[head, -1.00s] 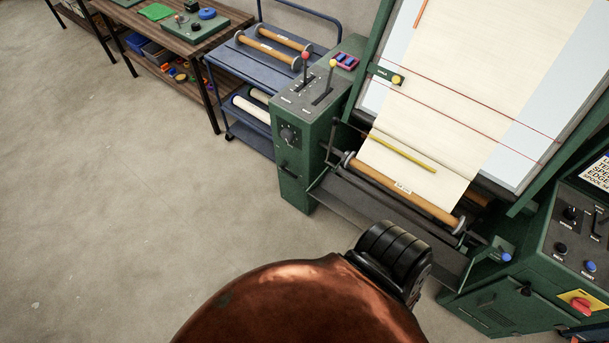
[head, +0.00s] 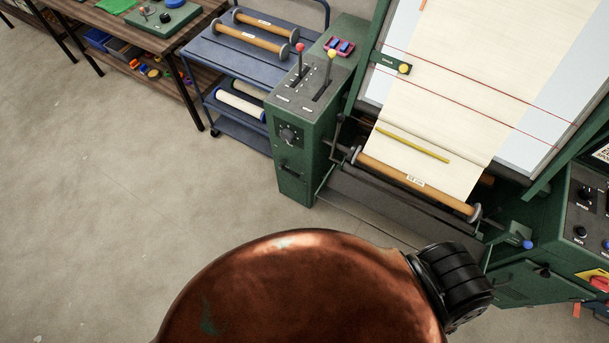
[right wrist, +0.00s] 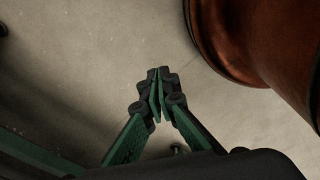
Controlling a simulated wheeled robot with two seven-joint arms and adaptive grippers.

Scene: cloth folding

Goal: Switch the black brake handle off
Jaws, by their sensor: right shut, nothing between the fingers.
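The green machine's left cabinet (head: 297,170) carries a lever with a red knob (head: 300,47) and one with a yellow knob (head: 331,54) on top. A round black dial (head: 288,136) and a black bar handle (head: 289,168) are on its front. A dark lever (head: 338,128) stands beside the cloth roller (head: 420,183). I cannot tell which is the brake handle. My right gripper (right wrist: 157,82) is shut and empty above bare floor in the right wrist view, away from any handle. My left gripper is not in view.
A blue cart (head: 205,48) with rollers stands left of the machine, and a wooden workbench (head: 155,50) beyond it. A green control panel (head: 575,215) with knobs is at the right. Open concrete floor (head: 120,210) lies at the left.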

